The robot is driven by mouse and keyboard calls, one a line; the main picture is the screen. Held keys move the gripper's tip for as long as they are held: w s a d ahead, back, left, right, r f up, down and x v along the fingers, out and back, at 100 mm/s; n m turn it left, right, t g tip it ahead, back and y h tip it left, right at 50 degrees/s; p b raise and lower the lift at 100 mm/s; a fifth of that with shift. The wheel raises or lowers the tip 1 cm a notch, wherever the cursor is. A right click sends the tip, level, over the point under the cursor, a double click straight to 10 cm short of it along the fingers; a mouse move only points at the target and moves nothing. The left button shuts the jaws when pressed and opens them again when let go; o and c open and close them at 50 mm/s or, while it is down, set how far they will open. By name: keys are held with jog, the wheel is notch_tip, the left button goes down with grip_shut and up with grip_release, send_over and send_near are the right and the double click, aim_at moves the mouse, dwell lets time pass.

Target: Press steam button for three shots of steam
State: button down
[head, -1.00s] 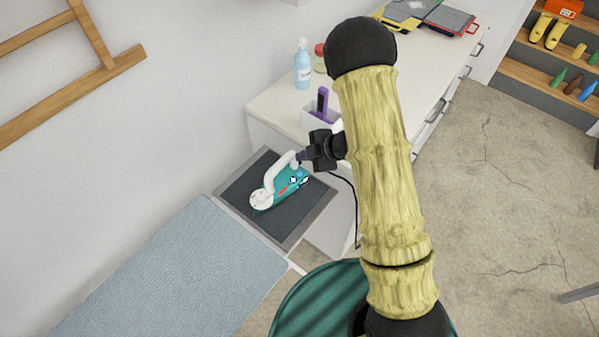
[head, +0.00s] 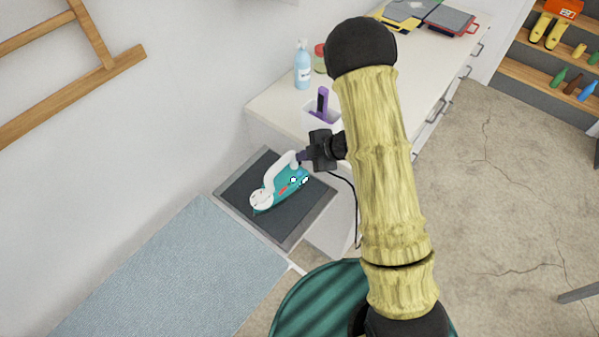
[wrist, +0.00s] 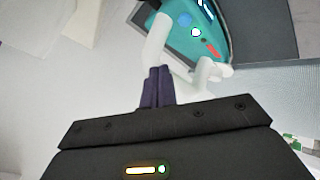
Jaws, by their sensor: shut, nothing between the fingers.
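A teal and white steam iron (head: 279,187) lies on a dark grey rest plate (head: 235,193) at the end of the ironing board. Its white handle arches over the teal body, which bears a red mark and small light-coloured spots. The iron also shows at the top of the wrist view (wrist: 187,40), partly cut off. My gripper (head: 300,156) is at the handle's upper right end. In the wrist view my purple fingers (wrist: 158,82) are together and empty, just below the white handle in the picture. I cannot tell whether they touch it.
The blue ironing board cover (head: 165,275) lies to the lower left. A white counter (head: 275,107) behind holds a blue bottle (head: 302,66), a jar and a white box (head: 312,121) with a purple item. A cord hangs right of the iron. A green striped round thing (head: 310,302) stands in front.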

jog(key=d+r+m+t+h, duration=0.3)
jog(key=d+r+m+h, duration=0.4)
jog(key=d+r+m, duration=0.45)
jog(key=s+d+r+m+g, duration=0.1)
jog(key=s+r+m+g, duration=0.1)
jog(key=s+m, duration=0.3)
jog(key=s+d+r+m+g+h, duration=0.1)
jog(key=s+m, duration=0.4)
jog(key=s, duration=0.8)
jog(key=shift+s+d+r+g, duration=0.15)
jog(key=shift+d+r+g, duration=0.2)
jog(key=shift+r+g, duration=0.35)
